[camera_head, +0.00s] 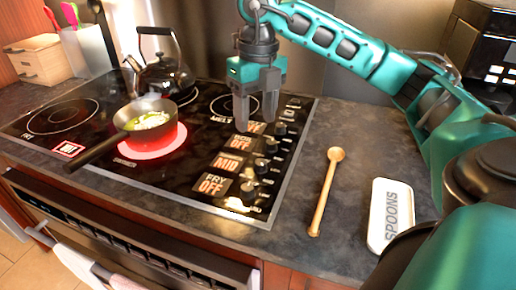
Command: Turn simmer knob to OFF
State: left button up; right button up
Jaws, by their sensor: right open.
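The black cooktop (190,190) has a column of dark knobs along its right edge. The lowest knob (248,190) is beside a lit sign reading FRY OFF (213,184). A knob (260,166) above it is beside a sign reading MID (231,163), and another knob (271,146) is beside a sign ending in OFF (240,143). I cannot read the word simmer on any sign. My right gripper (257,118) is open and empty, pointing down over the upper end of the knob column, near the top knob (280,129). My left gripper is not in view.
A pan (147,119) with food sits on a glowing red burner (150,146). A black kettle (158,75) stands behind it. A wooden spoon (325,195) and a white spoon rest (391,212) lie on the counter at right. The counter between cooktop and spoon is clear.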

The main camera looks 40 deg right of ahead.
aim_at(260, 162)
jog(key=shift+h, duration=0.3)
jog(key=f, duration=0.4)
jog(key=d+f, duration=0.1)
jog(key=f, duration=0.7)
jog(key=shift+d+b, duration=0.15)
jog(key=shift+b, duration=0.2)
jog(key=shift+c, duration=0.4)
grip_shut()
